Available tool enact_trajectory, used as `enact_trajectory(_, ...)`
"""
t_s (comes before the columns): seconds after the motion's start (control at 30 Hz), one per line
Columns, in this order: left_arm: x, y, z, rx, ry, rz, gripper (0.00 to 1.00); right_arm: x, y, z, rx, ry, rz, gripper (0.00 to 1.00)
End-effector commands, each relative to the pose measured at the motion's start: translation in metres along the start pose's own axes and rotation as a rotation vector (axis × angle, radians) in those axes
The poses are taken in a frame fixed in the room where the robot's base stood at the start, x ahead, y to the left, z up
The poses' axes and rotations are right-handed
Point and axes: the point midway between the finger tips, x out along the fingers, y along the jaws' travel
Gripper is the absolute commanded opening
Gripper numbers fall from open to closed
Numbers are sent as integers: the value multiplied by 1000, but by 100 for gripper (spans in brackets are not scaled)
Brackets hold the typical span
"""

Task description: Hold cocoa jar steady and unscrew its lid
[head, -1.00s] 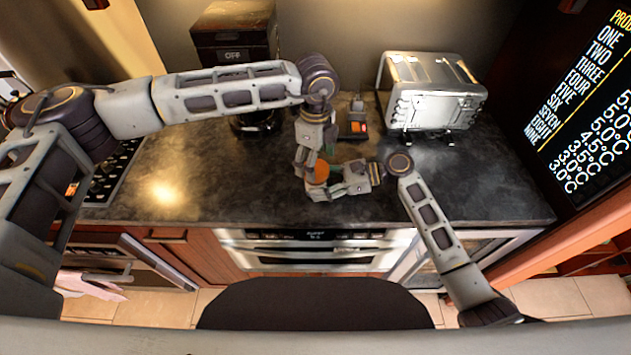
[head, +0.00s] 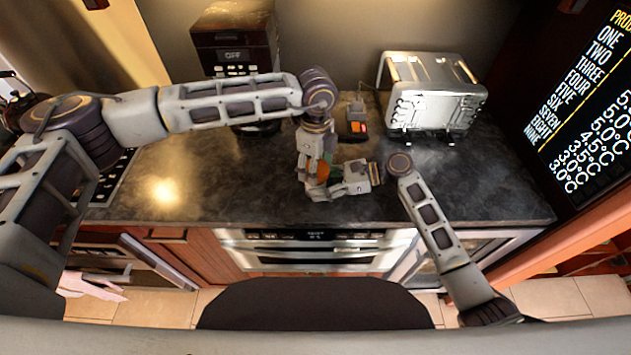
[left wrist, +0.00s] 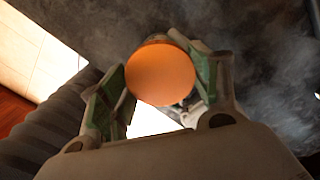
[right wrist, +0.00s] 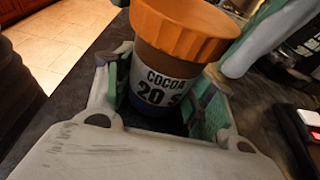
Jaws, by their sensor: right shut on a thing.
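The cocoa jar (right wrist: 165,75) stands upright on the dark counter, with a white label and a wide orange lid (right wrist: 182,28). My right gripper (head: 326,187) comes in from the right, low at the jar, and is shut on its body; the right wrist view shows its green pads on both sides. My left gripper (head: 314,170) reaches down from above, its fingers on either side of the lid. In the left wrist view the round lid (left wrist: 161,75) lies between those open fingers, and firm contact cannot be made out. The left gripper partly hides the jar in the head view.
A silver toaster (head: 430,95) stands at the back right. A small dark device with an orange display (head: 357,127) sits behind the jar. A dark coffee machine (head: 235,45) stands at the back left. The counter (head: 220,170) is clear left of the jar.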

Motion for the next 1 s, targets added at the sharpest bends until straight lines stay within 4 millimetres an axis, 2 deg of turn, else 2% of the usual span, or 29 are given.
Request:
enact_trajectory(0.03, 0, 0, 0, 0, 0, 0, 41, 0, 0, 0, 0, 0, 0, 11)
enact_trajectory(0.1, 0, 0, 0, 0, 0, 0, 33, 0, 0, 0, 0, 0, 0, 11)
enact_trajectory(0.37, 0, 0, 0, -53, 0, 0, 33, 0, 0, 0, 0, 0, 1, 11)
enact_trajectory(1.0, 0, 0, 0, -387, 0, 0, 33, 0, 0, 0, 0, 0, 1, 11)
